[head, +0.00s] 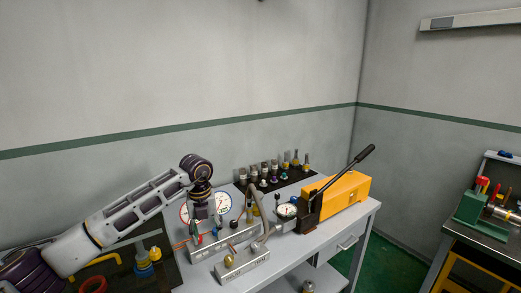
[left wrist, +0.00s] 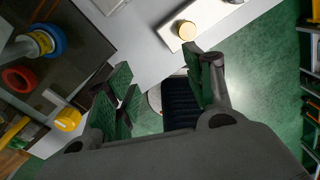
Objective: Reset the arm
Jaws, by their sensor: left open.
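My left arm (head: 130,212) comes in from the left, bent at a dark joint over the workbench. My left gripper (left wrist: 162,88) is open and empty in the left wrist view, its green-padded fingers spread wide. Beyond them are the bench's edge and the green floor. In the head view the gripper is small and hard to make out among the gauges and fittings below the joint. My right gripper is in neither view.
The workbench (head: 342,233) holds a yellow hand pump (head: 342,192) with a black lever, gauges and a metal block with a brass knob (left wrist: 187,30). A dark mat (left wrist: 75,60) with coloured rings lies left. A green vise (head: 470,208) stands on the right-hand bench.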

